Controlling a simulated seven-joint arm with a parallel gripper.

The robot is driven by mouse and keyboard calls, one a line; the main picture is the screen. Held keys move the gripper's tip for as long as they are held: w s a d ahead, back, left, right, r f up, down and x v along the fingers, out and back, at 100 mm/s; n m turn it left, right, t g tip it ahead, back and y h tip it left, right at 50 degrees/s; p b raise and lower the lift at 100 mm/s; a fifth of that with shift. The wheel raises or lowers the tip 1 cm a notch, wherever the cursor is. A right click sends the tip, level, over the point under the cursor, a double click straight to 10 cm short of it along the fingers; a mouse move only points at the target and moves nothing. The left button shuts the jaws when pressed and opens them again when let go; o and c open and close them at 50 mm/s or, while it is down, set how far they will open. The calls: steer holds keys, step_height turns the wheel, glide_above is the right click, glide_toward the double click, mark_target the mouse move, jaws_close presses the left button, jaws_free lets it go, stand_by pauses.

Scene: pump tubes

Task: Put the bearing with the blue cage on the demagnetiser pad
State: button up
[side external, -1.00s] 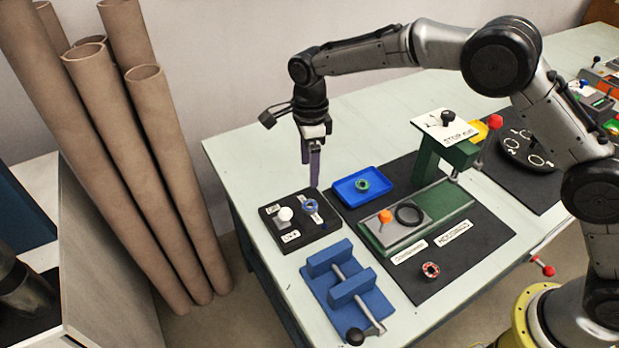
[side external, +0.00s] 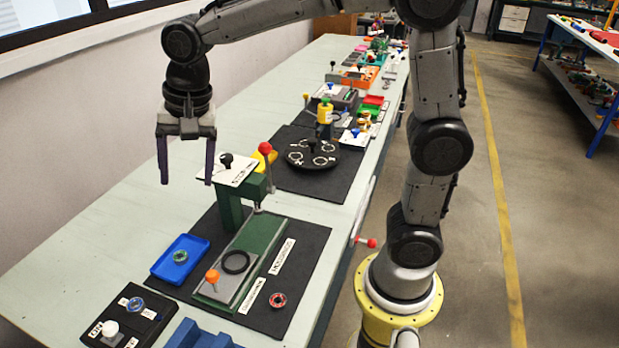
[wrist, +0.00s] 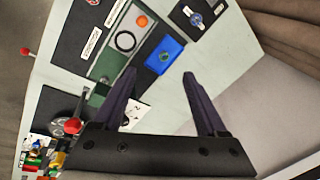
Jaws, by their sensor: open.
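The bearing with the blue cage (side external: 135,304) lies on a black block (side external: 113,333) at the lower left in the side view. The block has a white knob and small labels; it looks like the demagnetiser, but I cannot read the labels for certain. The bearing also shows in the wrist view (wrist: 195,18), at the top. My gripper (side external: 186,183) is open and empty, fingers down, high above the table near the green press, well away from the bearing. Both fingers also show in the wrist view (wrist: 160,73), with nothing between them.
A blue tray (side external: 180,258) holds a green-ringed bearing (side external: 180,255). A red-ringed bearing (side external: 277,300) lies on the dark mat. The green press (side external: 232,262) carries a black ring and an orange knob. A blue vice (side external: 200,337) is at the bottom edge.

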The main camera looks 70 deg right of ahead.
steer(key=s+d+f+n+t, duration=0.1)
steer(key=s+d+n, duration=0.3)
steer(key=s, duration=0.6)
steer(key=s+d+n+t, duration=0.2)
steer(key=s+n, duration=0.5)
steer(key=s, duration=0.4)
steer(key=shift+s+d+f+h, duration=0.15)
steer(key=shift+d+f+h, duration=0.2)
steer(key=shift+d, duration=0.5)
